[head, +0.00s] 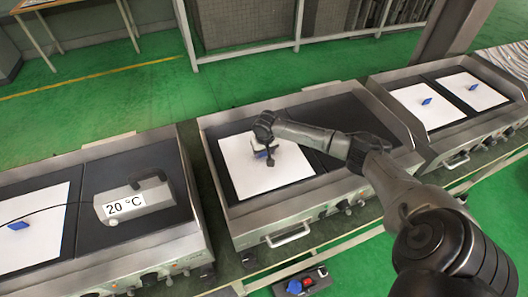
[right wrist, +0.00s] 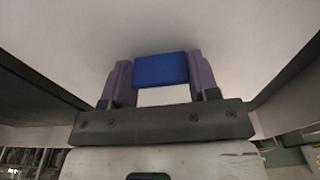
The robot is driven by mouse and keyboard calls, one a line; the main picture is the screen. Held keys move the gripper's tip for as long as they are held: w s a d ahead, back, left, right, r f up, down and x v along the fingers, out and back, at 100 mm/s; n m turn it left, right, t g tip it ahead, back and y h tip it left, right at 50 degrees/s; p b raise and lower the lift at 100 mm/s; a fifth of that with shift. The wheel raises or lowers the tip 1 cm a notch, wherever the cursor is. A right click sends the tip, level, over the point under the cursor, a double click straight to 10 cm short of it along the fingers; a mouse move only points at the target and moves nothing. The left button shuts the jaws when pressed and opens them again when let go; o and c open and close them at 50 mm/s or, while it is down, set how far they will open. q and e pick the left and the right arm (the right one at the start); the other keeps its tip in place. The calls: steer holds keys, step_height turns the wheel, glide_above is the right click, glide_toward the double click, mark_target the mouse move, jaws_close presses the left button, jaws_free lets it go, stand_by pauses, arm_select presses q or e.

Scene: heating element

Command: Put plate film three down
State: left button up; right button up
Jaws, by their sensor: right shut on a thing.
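My right gripper (head: 266,157) is over the white film (head: 238,166) at the left half of the middle griddle. It is shut on the film's blue handle (right wrist: 160,69), which sits between the two fingers in the right wrist view (right wrist: 160,80). The film looks flat over the dark plate; I cannot tell whether it touches it. Two other white films with blue handles lie on the right griddle (head: 424,102) (head: 488,94). Another white film (head: 45,222) lies on the left griddle. My left gripper is out of view.
A grey box (head: 155,198) with a handle and a "20 °C" label stands on the left griddle's dark plate. The right half of the middle griddle (head: 345,112) is bare beneath my arm. A dark item with red and blue parts (head: 300,284) lies below the griddles.

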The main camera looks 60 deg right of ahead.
mark_target(265, 159)
steer(key=o, duration=0.5)
steer(key=shift+f, duration=0.1)
steer(key=o, duration=0.4)
steer(key=shift+o, duration=0.2)
step_height(265, 159, up, 12)
steer(key=s+p, duration=0.1)
steer(key=p, duration=0.1)
steer(key=shift+a+p, duration=0.35)
steer(key=shift+a, duration=0.1)
steer(key=shift+s, duration=0.1)
